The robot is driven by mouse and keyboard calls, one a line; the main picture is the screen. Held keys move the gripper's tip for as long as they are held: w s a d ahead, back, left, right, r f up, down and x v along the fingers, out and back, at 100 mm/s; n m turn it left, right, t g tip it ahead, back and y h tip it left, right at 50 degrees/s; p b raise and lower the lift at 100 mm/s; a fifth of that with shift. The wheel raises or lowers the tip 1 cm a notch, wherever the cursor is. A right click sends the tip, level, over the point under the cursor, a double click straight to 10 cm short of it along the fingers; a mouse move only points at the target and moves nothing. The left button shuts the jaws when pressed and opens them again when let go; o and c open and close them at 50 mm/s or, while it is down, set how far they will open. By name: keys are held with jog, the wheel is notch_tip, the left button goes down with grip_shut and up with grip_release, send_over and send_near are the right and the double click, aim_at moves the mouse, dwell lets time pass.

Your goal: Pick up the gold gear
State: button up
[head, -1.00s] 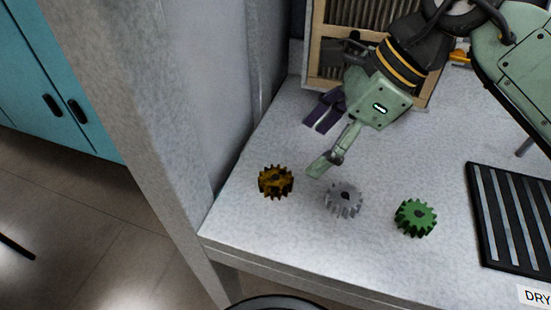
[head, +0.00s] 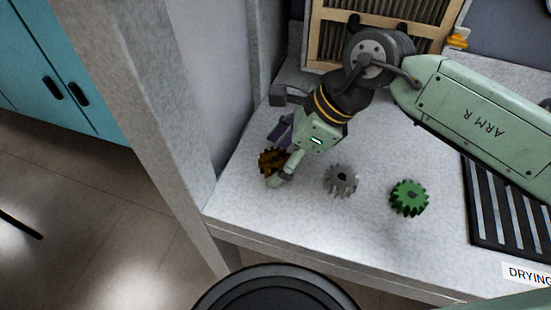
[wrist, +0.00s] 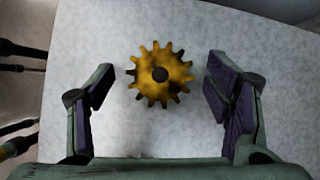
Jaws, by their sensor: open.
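The gold gear (wrist: 147,82) lies flat on the pale table and has a dark hole in its middle. In the wrist view it sits between the two fingers of my gripper (wrist: 158,92), with a gap on both sides. My gripper is open and empty, with dark purple pads on its fingers. In the head view my gripper (head: 282,158) is over the gold gear (head: 268,157), and a finger hides part of it. How high the fingers are above the table is hard to tell.
A grey gear (head: 341,181) and a green gear (head: 409,198) lie to the right on the table (head: 300,220). A black slatted drying rack (head: 500,205) is at the far right. A wood-framed filter (head: 335,40) stands at the back. The table's left edge is close to the gold gear.

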grip_shut()
dwell(0.9)
